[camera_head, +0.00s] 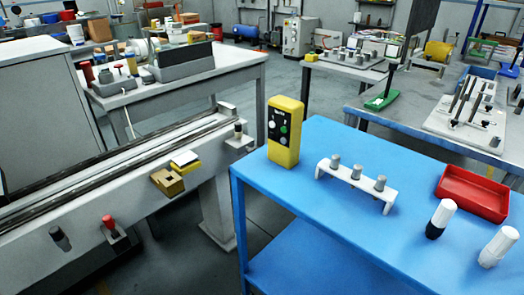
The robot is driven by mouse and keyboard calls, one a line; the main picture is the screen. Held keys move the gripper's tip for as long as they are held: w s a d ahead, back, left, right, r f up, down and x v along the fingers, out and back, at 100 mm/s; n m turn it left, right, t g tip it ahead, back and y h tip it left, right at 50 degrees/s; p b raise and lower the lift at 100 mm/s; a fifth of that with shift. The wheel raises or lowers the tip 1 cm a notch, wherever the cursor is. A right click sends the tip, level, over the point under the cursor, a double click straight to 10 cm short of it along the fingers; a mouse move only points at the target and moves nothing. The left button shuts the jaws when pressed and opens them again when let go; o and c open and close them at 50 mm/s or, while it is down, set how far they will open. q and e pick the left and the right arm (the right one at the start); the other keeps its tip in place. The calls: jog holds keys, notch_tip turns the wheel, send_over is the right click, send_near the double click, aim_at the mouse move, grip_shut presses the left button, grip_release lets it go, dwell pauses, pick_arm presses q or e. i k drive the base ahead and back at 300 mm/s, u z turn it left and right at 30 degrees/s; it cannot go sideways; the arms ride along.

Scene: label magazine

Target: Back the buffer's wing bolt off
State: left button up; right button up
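Neither of my grippers shows in the head view. I cannot pick out a wing bolt for certain. A long pale rail or conveyor (130,185) runs along the left, with several small fittings on its near side. A dark upright post (238,131) stands at the rail's far end. Which of these belongs to the buffer is not clear.
A blue table (310,225) at right holds a yellow button box (285,130), a white rack (350,181) with grey cylinders, a red tray (473,195) and two white-topped bottles (441,217). A dark floor gap separates table and rail. Cluttered benches stand behind.

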aim_at(249, 150)
jog(key=k, duration=0.3)
jog(key=u, duration=0.6)
jog(key=i, duration=1.45)
jog(key=z, duration=0.1)
